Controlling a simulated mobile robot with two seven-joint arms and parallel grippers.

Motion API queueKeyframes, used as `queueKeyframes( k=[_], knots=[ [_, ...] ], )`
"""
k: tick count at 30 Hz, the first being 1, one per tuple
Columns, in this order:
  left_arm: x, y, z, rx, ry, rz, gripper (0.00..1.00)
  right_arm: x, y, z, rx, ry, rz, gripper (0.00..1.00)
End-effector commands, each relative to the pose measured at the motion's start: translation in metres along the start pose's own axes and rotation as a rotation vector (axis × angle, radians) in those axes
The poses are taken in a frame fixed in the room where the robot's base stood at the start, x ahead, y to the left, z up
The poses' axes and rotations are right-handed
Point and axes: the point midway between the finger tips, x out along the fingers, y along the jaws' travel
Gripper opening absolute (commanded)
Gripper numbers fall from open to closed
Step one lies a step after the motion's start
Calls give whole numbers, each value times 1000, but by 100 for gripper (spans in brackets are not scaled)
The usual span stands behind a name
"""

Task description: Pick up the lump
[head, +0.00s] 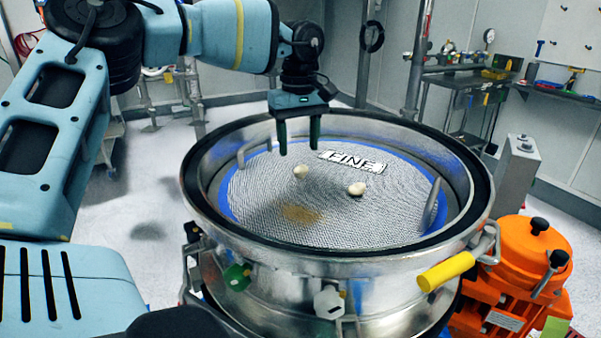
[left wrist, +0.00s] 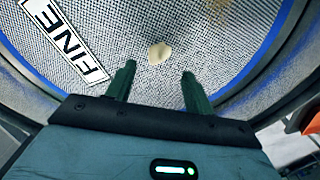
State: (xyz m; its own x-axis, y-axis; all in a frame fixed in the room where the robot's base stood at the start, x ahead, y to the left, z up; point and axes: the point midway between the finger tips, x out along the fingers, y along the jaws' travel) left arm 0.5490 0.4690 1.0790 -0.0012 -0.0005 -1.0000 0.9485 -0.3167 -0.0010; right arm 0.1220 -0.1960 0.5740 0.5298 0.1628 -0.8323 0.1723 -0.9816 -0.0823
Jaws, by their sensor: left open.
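Two small pale lumps lie apart on the grey mesh of the round sifter (head: 262,235) in the head view. One lump (head: 300,171) is left of the mesh middle; the other lump (head: 357,189) is to its right. My left gripper (head: 299,148) hangs above the mesh, fingers pointing down, close above the left lump in the picture. It is open and empty. In the left wrist view a single lump (left wrist: 159,53) shows just beyond the gap between the open fingertips (left wrist: 158,72), not between them. My right gripper is not in view.
A "FINE" label (head: 352,161) lies on the mesh, with a brownish powder patch (head: 301,214) in front. The metal rim and two upright handles (head: 431,205) surround the mesh. An orange machine part (head: 530,255) stands at the right.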

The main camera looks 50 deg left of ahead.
Motion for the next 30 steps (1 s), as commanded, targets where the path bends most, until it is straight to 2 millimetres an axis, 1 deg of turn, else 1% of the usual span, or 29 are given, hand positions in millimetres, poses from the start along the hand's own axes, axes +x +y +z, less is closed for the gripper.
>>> queueKeyframes(
  k=[5, 12, 15, 18, 24, 25, 26, 30],
  knots=[
    [5, 0, 0, -1, 0, -1, 53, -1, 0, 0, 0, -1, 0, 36],
    [36, 2, 3, -1, -1, -1, 53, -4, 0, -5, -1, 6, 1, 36],
    [47, 2, 3, -1, 0, 0, 53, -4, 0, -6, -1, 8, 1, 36],
    [52, 2, 3, -1, 1, 1, 53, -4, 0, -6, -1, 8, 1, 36],
    [52, 2, 3, -1, 1, 1, 53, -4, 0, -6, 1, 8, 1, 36],
    [52, 2, 3, -1, 1, 1, 51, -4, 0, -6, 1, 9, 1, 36],
    [52, 2, 3, -1, 1, 1, 48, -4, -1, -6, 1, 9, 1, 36],
    [52, 2, 3, -1, 1, 2, 29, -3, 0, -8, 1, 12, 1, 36]
  ],
)
